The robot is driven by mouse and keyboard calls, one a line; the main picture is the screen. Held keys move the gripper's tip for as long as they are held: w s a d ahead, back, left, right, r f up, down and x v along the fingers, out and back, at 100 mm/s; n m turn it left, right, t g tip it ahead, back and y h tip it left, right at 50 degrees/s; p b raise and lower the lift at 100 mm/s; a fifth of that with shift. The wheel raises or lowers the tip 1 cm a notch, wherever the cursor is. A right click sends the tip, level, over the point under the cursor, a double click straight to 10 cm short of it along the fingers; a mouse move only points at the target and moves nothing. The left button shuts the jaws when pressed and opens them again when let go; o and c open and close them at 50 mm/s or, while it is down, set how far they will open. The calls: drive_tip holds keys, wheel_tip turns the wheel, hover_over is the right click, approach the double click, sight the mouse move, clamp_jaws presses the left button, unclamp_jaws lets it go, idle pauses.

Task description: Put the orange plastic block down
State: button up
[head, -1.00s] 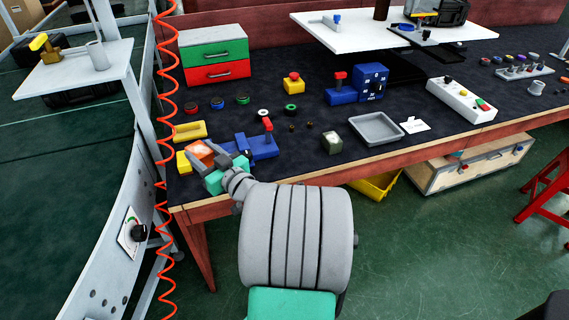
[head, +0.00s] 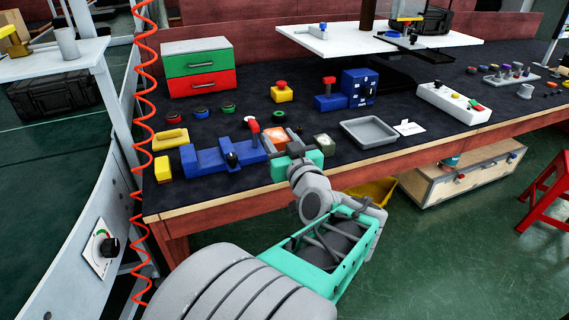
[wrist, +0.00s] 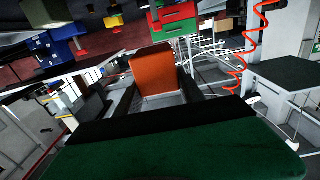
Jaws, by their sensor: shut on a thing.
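The orange plastic block (head: 276,138) is held between the fingers of my gripper (head: 282,143), near the front edge of the dark workbench top (head: 330,140). In the wrist view the orange block (wrist: 157,72) sits upright between the two dark fingers of my gripper (wrist: 158,95). In the head view the gripper's teal body partly covers the block's near side. I cannot tell whether the block's underside touches the bench.
A blue fixture (head: 215,157) with a red-knobbed lever lies just left of the gripper. A small grey-green block (head: 323,142) is close on the right, with a grey tray (head: 369,132) beyond it. Yellow blocks (head: 162,168) lie at the bench's left end.

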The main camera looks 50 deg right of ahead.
drive_tip(key=shift+w+a+f, duration=0.1)
drive_tip(key=shift+a+f, duration=0.05)
drive_tip(key=shift+f, duration=0.1)
drive_tip(key=shift+w+f, duration=0.1)
drive_tip(key=w+d+f+b, duration=0.1)
drive_tip(key=w+d+f, duration=0.1)
drive_tip(key=d+f, duration=0.1)
drive_tip(key=w+d+f, duration=0.2)
drive_tip(key=d+f, duration=0.1)
drive_tip(key=d, duration=0.1)
drive_tip(key=w+d+f+b, duration=0.1)
drive_tip(key=w+d+f, duration=0.1)
drive_tip(key=d+f, duration=0.1)
drive_tip(key=shift+w+d+b, duration=0.1)
drive_tip(key=shift+d+b, duration=0.25)
drive_tip(key=shift+d, duration=0.4)
drive_tip(key=f, duration=0.1)
drive_tip(key=d+f+b, duration=0.1)
drive_tip(key=f, duration=0.1)
drive_tip(key=shift+w, duration=0.2)
drive_tip(key=shift+a+f, duration=0.1)
drive_tip(key=shift+f, duration=0.1)
